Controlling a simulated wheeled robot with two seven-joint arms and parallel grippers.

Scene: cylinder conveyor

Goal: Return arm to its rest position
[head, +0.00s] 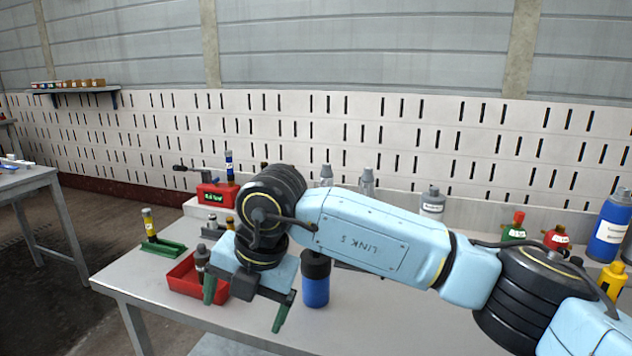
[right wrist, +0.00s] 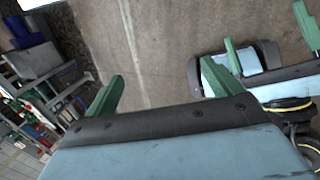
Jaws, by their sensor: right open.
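My right arm reaches in from the right of the head view, in front of the workbench (head: 400,325). My right gripper (head: 246,300) points down near the bench's front edge, beside a red tray (head: 185,275). Its green fingers are spread with nothing between them. They also show spread and empty in the right wrist view (right wrist: 162,88), with bare floor beyond. A second gripper with green fingers, apparently my left (right wrist: 268,42), shows at the upper right of that view, fingers apart. It is not in the head view.
A dark-topped bottle (head: 202,257) stands in the red tray. A blue jar (head: 315,290) stands close right of the gripper. A green holder (head: 165,248) and a red device (head: 215,195) are at left. Bottles, including a blue one (head: 609,232), stand at back right.

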